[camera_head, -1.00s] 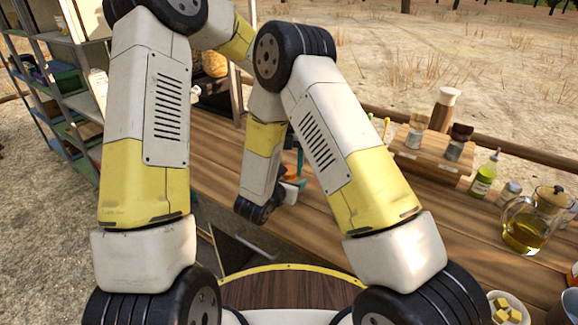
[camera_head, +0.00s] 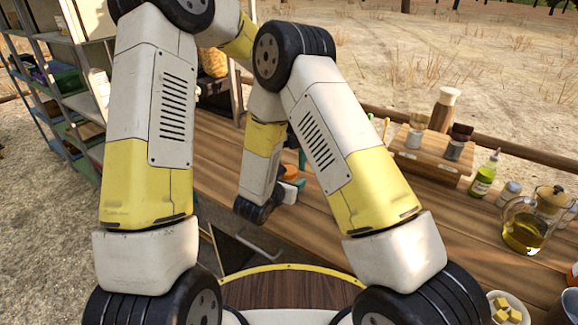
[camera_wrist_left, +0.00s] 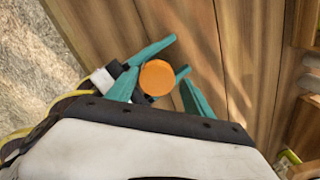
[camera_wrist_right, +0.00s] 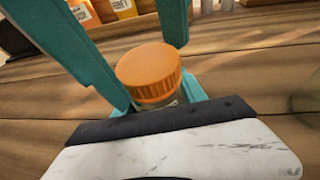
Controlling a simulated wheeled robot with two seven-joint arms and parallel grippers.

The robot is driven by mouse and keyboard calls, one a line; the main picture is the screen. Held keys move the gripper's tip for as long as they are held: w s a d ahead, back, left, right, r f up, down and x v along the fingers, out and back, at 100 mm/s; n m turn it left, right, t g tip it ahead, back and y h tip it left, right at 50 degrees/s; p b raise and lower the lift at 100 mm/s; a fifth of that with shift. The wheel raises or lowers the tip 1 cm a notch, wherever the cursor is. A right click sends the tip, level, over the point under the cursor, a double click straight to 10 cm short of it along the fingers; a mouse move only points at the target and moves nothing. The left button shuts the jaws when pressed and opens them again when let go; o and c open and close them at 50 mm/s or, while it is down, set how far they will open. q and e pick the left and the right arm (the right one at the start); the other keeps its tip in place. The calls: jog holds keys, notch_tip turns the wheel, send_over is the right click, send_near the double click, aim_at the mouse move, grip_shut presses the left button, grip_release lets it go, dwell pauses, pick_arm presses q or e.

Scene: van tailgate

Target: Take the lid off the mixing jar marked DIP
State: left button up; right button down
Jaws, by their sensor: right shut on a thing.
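The mixing jar stands in the right wrist view with a ridged orange lid (camera_wrist_right: 148,70) on top. Only a little of the jar's body (camera_wrist_right: 160,102) shows below the lid, and no DIP mark is readable. My right gripper (camera_wrist_right: 158,98) is shut on the jar's body, below the lid. My left gripper (camera_wrist_left: 159,80) is open above, its teal fingers on either side of the orange lid with gaps showing. In the head view the lid (camera_head: 289,172) is small and partly hidden by my arm.
On the wooden counter (camera_head: 470,225) at the right are an oil jug (camera_head: 524,232), a green bottle (camera_head: 485,175), a small jar (camera_head: 509,192) and a bowl of yellow cubes (camera_head: 508,308). A wooden rack (camera_head: 432,160) stands behind. Shelves (camera_head: 75,100) stand at far left.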

pick_arm(q)
jog(key=shift+s+a, duration=0.1)
jog(key=shift+a, duration=0.05)
notch_tip(320, 180, up, 4)
jog(key=shift+r, duration=0.2)
jog(key=shift+c, duration=0.5)
jog(key=shift+r, duration=0.25)
jog(key=shift+c, duration=1)
notch_tip(320, 180, up, 3)
jog(key=shift+f+m, duration=0.1)
jog(key=shift+m, duration=1)
jog(key=shift+f, duration=3.9)
jog(key=shift+c, duration=0.4)
jog(key=shift+d, duration=0.2)
grip_shut()
jog(key=n, duration=0.3)
